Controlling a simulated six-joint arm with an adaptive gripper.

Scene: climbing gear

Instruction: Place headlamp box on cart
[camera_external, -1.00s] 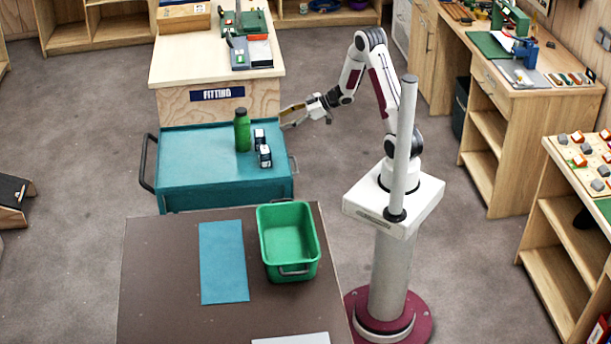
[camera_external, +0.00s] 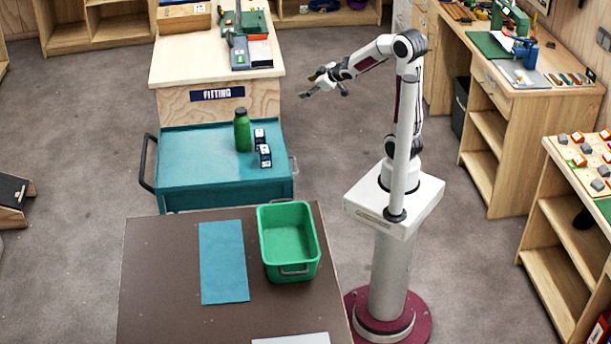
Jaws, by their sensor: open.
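The teal cart (camera_external: 195,176) stands left of my arm, below the bench with the FITTING sign. Two small dark boxes with white parts stand on its top, one farther back (camera_external: 259,137) and one nearer (camera_external: 265,156). They look like headlamp boxes, but their labels are too small to read. A green bottle (camera_external: 242,130) stands upright just left of them. My gripper (camera_external: 304,88) is open and empty, in the air up and to the right of the cart, apart from everything.
A green bin (camera_external: 289,262), empty, and a blue mat (camera_external: 223,262) lie on the brown table (camera_external: 160,270) in front. The wooden bench (camera_external: 200,70) behind the cart holds some gear. Workbenches stand at the right. Clear floor surrounds the cart's right side.

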